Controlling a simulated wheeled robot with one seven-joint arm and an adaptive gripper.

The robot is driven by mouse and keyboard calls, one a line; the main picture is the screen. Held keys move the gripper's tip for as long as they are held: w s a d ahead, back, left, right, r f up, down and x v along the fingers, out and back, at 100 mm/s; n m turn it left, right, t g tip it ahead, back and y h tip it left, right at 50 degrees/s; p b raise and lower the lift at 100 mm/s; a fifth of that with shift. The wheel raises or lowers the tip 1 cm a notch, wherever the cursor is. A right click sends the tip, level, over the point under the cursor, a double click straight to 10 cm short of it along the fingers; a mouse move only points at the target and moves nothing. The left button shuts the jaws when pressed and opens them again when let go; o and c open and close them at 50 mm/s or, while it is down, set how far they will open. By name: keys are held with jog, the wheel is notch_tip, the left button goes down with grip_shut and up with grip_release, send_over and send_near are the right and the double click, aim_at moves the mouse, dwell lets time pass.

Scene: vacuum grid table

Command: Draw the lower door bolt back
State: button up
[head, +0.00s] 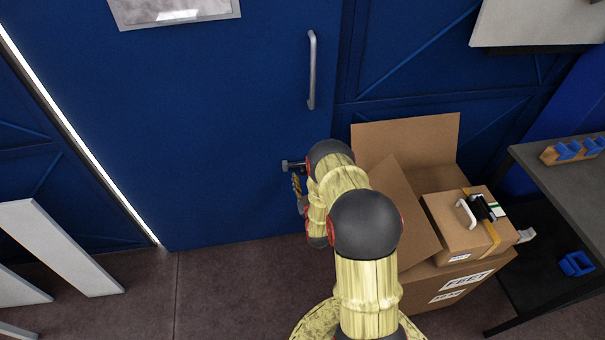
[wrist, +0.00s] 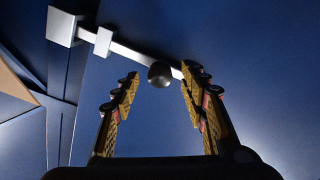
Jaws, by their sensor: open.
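The lower door bolt (wrist: 132,54) shows in the wrist view as a pale metal bar with a dark round knob (wrist: 159,74). The bar runs through a square bracket into a block at the upper left. My gripper (wrist: 158,80) is open, with one finger on each side of the knob. Whether either finger touches the knob or bar I cannot tell. In the head view a small part of the bolt (head: 291,166) shows on the blue door (head: 230,130), low near its right edge. My arm hides the rest there, and most of my gripper (head: 299,190).
A vertical door handle (head: 312,70) is above the bolt. Open cardboard boxes (head: 410,140) stand right of my arm, close to it. A dark table (head: 570,180) is at the far right. White boards (head: 60,245) lean at the left. The floor before the door is clear.

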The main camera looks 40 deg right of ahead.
aim_at(303, 174)
jog(key=shift+b+x, duration=0.45)
jog(key=shift+x, duration=1.25)
jog(key=shift+c, duration=0.5)
grip_shut()
